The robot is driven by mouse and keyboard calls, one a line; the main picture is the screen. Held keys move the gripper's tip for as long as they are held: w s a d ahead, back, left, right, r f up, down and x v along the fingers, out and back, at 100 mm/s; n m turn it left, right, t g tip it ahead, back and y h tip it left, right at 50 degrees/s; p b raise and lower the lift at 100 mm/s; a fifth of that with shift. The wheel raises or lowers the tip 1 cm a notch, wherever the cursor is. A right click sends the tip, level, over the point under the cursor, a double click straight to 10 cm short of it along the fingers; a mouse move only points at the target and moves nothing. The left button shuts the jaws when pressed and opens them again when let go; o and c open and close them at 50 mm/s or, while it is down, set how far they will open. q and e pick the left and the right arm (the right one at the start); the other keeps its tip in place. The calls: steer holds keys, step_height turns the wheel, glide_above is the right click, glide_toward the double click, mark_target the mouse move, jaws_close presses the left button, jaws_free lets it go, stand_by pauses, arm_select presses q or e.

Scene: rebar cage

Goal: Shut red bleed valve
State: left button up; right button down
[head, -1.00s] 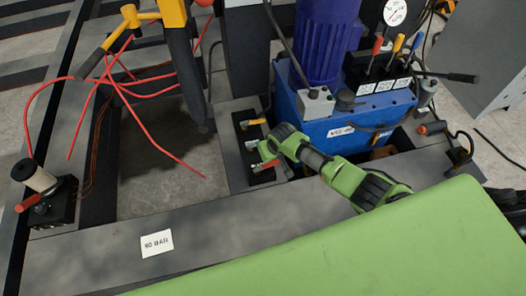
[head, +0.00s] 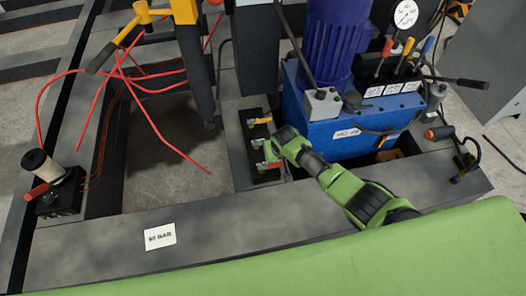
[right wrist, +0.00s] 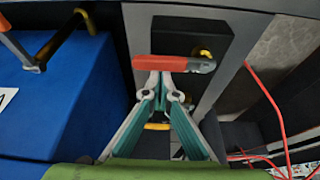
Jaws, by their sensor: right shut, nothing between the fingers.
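A black valve block (head: 254,133) stands on the grey frame left of the blue unit in the head view. It carries a yellow lever (head: 260,121) at its far end and a red lever (head: 269,166) at its near end. My right gripper (head: 266,152) is over the block beside the red lever. In the right wrist view the red lever (right wrist: 160,63) lies crosswise just beyond the tips of my right gripper (right wrist: 166,76). Its fingers converge, shut and empty; contact with the lever cannot be told. My left gripper is not in view.
The blue hydraulic unit (head: 345,137) with a gauge (head: 405,14) and several coloured levers stands close to my right arm. Another black block (head: 62,201) with a red handle (head: 36,191) is at the left. Red hoses (head: 165,140) hang over the frame opening.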

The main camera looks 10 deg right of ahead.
steer(key=shift+a+f, duration=0.1)
steer(key=shift+a, duration=0.4)
steer(key=shift+w+a, duration=0.15)
steer(key=shift+a, duration=0.15)
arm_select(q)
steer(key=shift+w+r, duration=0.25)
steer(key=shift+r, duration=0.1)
arm_select(e)
steer(key=shift+r, duration=0.2)
steer(key=v, duration=1.1)
steer(key=shift+s+r, duration=0.2)
steer(key=shift+r, duration=0.1)
